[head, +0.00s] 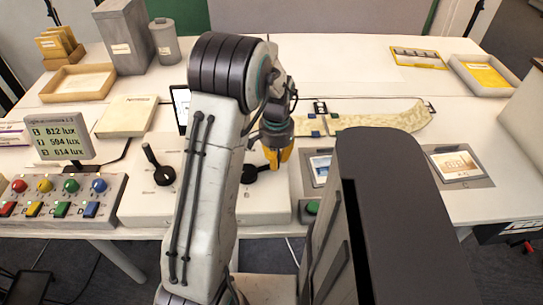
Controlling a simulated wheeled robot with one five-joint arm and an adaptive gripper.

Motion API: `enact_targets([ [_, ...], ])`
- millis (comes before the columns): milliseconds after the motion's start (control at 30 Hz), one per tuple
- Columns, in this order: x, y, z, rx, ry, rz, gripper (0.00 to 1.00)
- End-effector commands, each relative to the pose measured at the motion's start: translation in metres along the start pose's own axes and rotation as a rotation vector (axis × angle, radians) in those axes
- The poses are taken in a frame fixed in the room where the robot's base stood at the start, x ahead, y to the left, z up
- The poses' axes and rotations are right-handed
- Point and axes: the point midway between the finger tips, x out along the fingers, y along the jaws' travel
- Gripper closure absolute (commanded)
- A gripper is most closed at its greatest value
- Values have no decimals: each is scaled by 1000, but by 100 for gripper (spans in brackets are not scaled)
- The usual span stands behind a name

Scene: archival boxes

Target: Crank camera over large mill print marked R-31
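My gripper (277,158), with yellow fingertips, points down at the right crank (252,173) on the pale control box (210,207). The crank's arm runs right toward the fingertips; its handle end is hidden, so I cannot tell whether they grip it. The left crank (162,175) stands clear, its handle tilted up to the left. One framed print (321,168) lies just right of the gripper, partly hidden by my body. Another print (456,163), pale with a brownish picture, lies on a grey mount at the right. The R-31 mark is not legible. I make out no camera.
A lux display (58,137) and a panel of coloured buttons (62,201) stand at the left. A long tan strip (375,120) lies behind the gripper. Boxes (125,38) and trays (78,82) occupy the back left. The back middle of the table is clear.

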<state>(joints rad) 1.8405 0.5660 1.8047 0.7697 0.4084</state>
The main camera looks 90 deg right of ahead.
Motion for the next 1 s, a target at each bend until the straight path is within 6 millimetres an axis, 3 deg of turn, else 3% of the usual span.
enact_targets([
  [700, 4, 38, 39, 643, -8, 7, 100],
  [1000, 3, 40, 46, 735, -8, 7, 100],
])
